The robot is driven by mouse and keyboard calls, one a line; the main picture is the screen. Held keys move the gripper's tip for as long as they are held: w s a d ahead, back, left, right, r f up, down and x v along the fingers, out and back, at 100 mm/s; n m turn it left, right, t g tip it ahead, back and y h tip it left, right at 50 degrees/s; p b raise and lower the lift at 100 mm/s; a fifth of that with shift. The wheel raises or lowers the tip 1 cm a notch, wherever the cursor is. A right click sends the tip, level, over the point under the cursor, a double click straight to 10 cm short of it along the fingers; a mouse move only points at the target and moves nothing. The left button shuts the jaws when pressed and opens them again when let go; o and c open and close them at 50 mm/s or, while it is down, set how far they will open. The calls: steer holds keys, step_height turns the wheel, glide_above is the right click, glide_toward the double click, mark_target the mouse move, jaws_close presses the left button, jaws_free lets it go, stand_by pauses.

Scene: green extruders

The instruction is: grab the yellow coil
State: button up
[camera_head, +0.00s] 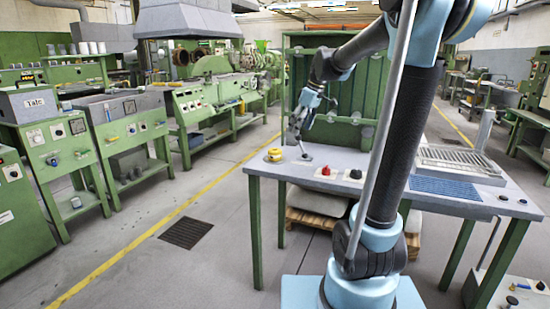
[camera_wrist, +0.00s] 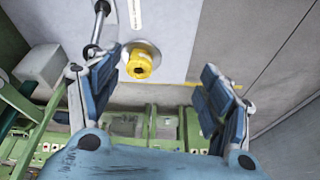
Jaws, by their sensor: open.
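The yellow coil (camera_head: 274,155) stands near the left corner of the grey-topped table (camera_head: 335,158) in the head view. In the wrist view the coil (camera_wrist: 139,66) shows from above, with a dark hole in its middle and a pale round base under it. My gripper (camera_head: 297,137) hangs just above and to the right of the coil in the head view. In the wrist view my gripper (camera_wrist: 163,68) is open and empty. The coil appears between the fingers, closer to the left one, and apart from the pads.
A metal rod (camera_wrist: 97,28) rises close to the left finger. A red button (camera_head: 325,171) and a black knob (camera_head: 355,174) lie to the right of the coil. A metal rack (camera_head: 462,159) stands at the table's right. Green machines line the left wall.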

steer(key=w+a+r+n, duration=0.1)
steer(key=w+a+n, duration=0.15)
steer(key=w, duration=0.35)
glide_toward(274, 151)
steer(key=shift+y, duration=0.3)
steer(key=f, duration=0.1)
steer(key=w+f, duration=0.1)
steer(key=f, duration=0.3)
steer(key=shift+w+a+f, duration=0.2)
steer(key=shift+w+a, duration=0.15)
steer(key=shift+w, duration=0.05)
steer(key=shift+x, duration=2.65)
steer(key=shift+a+r, duration=0.1)
steer(key=shift+a, duration=0.1)
steer(key=c, duration=1.2)
